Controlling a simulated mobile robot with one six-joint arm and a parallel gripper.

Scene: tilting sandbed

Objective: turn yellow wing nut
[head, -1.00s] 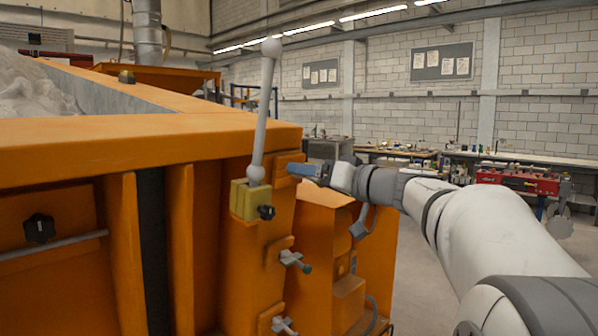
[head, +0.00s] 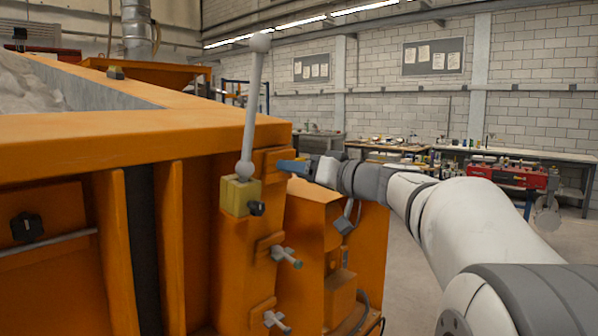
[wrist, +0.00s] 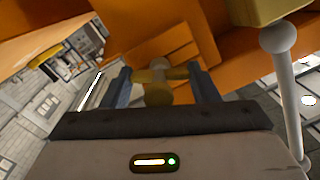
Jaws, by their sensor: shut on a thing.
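The yellow wing nut (wrist: 157,77) shows in the wrist view, between the two blue-grey fingers of my gripper (wrist: 161,74). My gripper is shut on it, with a finger at each wing. The nut sits in front of an orange plate on the sandbed frame. In the head view my gripper (head: 287,166) reaches in from the right to the upper plate on the orange corner post, and the yellow nut is hidden there.
A grey lever (head: 251,105) with ball ends stands on a yellow block (head: 240,195) left of my gripper. It also shows in the wrist view (wrist: 287,95). Two grey wing nuts, a middle one (head: 286,256) and a lower one (head: 275,320), stick out below. Open floor lies right.

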